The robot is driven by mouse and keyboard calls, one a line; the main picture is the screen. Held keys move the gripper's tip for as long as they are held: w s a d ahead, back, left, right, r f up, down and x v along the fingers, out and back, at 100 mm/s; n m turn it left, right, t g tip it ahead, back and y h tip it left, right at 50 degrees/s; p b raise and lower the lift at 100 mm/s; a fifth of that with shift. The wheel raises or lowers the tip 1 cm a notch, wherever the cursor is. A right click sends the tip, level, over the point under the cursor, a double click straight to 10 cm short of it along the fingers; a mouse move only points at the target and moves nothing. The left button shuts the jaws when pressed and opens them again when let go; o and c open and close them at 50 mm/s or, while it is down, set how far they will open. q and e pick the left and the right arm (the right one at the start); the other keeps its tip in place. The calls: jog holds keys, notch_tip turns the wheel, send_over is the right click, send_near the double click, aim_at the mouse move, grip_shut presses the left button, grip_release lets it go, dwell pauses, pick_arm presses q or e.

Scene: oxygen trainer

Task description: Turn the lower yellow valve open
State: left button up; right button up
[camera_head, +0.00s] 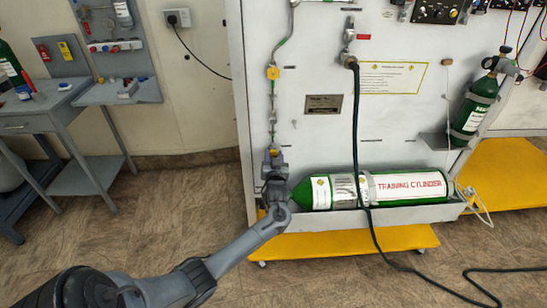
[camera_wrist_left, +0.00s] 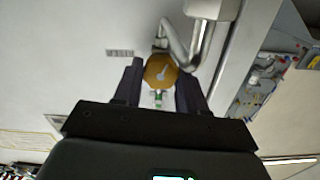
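The lower yellow valve (camera_wrist_left: 161,70) shows in the left wrist view as a round ochre knob with a pale pointer mark, next to a bent metal pipe. My left gripper (camera_wrist_left: 159,82) has one dark finger on each side of it, spread apart; I cannot tell whether they touch it. In the head view my left gripper (camera_head: 273,164) is at the bottom of the pipe line, low on the white panel, and mostly hides this valve. The upper yellow valve (camera_head: 273,73) sits higher on the same line. My right gripper is not in view.
A green training cylinder (camera_head: 410,187) lies in a tray just right of my left gripper. A dark hose (camera_head: 356,130) hangs in front of it to the floor. A smaller green cylinder (camera_head: 474,106) stands at right. A grey bench (camera_head: 40,105) is at left, with open floor between.

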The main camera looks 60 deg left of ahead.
pick_arm(q)
jog(key=c, duration=0.4)
jog(key=shift+o, duration=0.2)
jog(key=shift+r+n+p, duration=0.1)
jog(key=shift+n+p, duration=0.7)
jog(key=shift+n, duration=0.3)
jog(key=n, duration=0.2)
jog(key=shift+n+p, duration=0.35)
jog(key=shift+n, duration=0.05)
jog(key=o, duration=1.1)
jog(key=shift+c, duration=0.2)
